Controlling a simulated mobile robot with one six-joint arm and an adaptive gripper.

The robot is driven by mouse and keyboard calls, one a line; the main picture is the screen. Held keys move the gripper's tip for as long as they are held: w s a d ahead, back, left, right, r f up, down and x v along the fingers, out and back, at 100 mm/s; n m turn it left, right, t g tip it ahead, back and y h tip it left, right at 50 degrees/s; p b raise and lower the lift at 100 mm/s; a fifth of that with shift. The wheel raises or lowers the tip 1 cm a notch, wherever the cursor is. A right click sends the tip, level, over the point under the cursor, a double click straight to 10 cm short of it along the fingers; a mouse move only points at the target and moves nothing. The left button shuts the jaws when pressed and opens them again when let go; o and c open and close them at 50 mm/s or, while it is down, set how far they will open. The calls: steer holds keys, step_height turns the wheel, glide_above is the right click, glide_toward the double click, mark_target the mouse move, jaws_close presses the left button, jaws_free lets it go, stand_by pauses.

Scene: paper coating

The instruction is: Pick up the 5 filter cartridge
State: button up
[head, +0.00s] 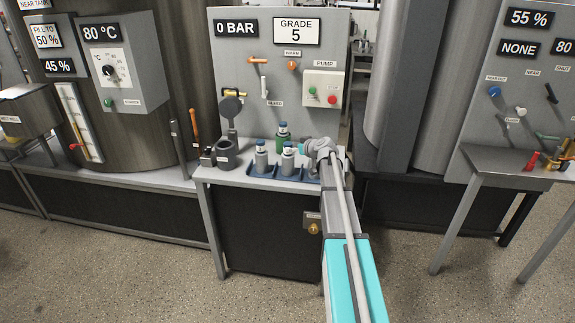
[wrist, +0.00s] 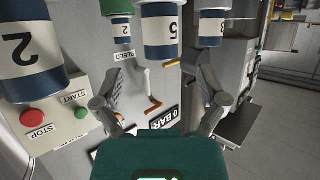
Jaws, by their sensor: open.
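The filter cartridge marked 5 (wrist: 163,28), white with a blue band, shows at the top of the wrist view, its number upside down. My gripper (wrist: 157,75) is open and empty, its fingers spread to either side below the cartridge in the picture. They do not appear to touch it. In the head view my gripper (head: 318,148) is over the right end of a blue tray (head: 257,175). Two blue-and-white cartridges (head: 261,160) (head: 288,160) stand upright there, their numbers too small to read. My arm hides the tray's right end.
A cartridge marked 2 (wrist: 28,50) is close at the wrist view's left. A green-topped one (wrist: 122,30) and another blue-banded one (wrist: 210,28) flank the 5. Behind the tray is the panel with a GRADE 5 sign (head: 297,32). A dark cup (head: 226,155) stands left.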

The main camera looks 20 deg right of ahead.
mark_target(291, 145)
steer(key=shift+w, duration=0.2)
steer(key=shift+b+x, duration=0.8)
steer(key=shift+x, duration=1.85)
steer(key=shift+a+r, duration=0.1)
steer(key=shift+r, duration=0.05)
jaws_close()
